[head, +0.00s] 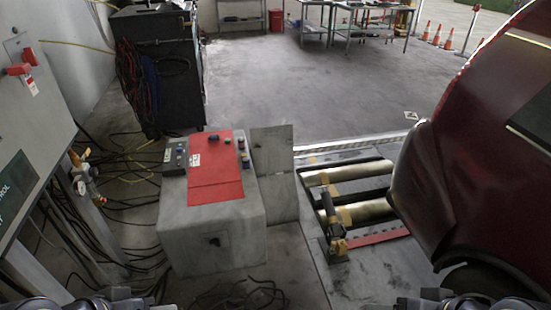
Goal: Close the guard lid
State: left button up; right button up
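A grey cabinet (215,237) stands on the floor left of centre. A red panel (215,165) with a small white label lies on its sloping top. A flat grey plate (272,150) stands upright or steeply tilted at the cabinet's right side, beside the roller bed. I cannot tell for sure whether the red panel or the grey plate is the guard lid. Dark parts of my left arm's end (118,300) and my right arm's end (437,300) show at the bottom edge, far from both. Their fingers are cut off, so their opening is hidden.
Brass-coloured rollers (347,173) lie in the floor at right, with a yellow-black device (336,238) beside them. A dark red car (480,150) fills the right side. Cables (115,240) cover the floor at left, near a wall panel (28,130).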

aim_at(274, 156)
jog(key=i+j+z, duration=0.45)
jog(key=i+z, duration=0.3)
jog(key=i+j+z, duration=0.25)
jog(key=z, duration=0.15)
jog(key=i+j+z, duration=0.15)
jog(key=i+j, duration=0.6)
jog(key=j, duration=0.1)
